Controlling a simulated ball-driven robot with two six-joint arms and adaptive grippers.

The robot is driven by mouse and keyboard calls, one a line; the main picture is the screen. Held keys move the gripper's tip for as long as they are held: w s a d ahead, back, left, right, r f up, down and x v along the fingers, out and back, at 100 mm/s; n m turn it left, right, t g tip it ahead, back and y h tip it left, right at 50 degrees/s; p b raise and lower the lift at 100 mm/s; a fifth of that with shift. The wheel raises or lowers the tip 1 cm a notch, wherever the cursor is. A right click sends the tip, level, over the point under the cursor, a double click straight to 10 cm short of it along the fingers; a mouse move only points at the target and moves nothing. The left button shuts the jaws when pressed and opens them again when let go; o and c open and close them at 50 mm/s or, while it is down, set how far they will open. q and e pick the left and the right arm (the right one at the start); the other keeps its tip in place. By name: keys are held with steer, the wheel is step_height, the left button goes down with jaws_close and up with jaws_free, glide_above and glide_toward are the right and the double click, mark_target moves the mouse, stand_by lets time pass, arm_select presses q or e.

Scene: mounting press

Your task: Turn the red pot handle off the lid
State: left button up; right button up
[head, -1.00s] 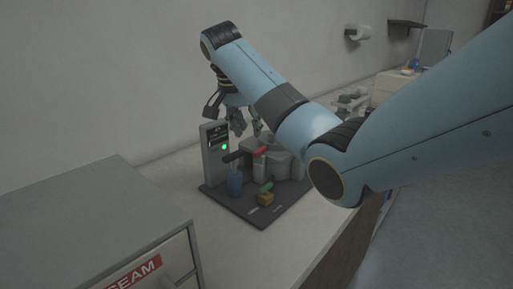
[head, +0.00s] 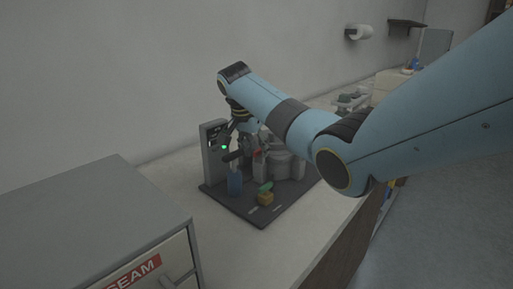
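The red handle (head: 257,154) shows only as a small patch on the grey mounting press (head: 289,163); the gripper hides most of it, and the lid cannot be made out clearly. My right gripper (head: 244,144) points down right at the handle, between the panel with the green light and the grey press body. Its fingers are small and dark here, and I cannot tell whether they are open or shut on the handle. My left gripper is not in view.
The press stands on a dark base plate (head: 238,207). A grey cabinet (head: 95,215) fills the lower left. The bench around the plate is clear.

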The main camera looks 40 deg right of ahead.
steer(key=shift+c, duration=0.3)
jaws_close()
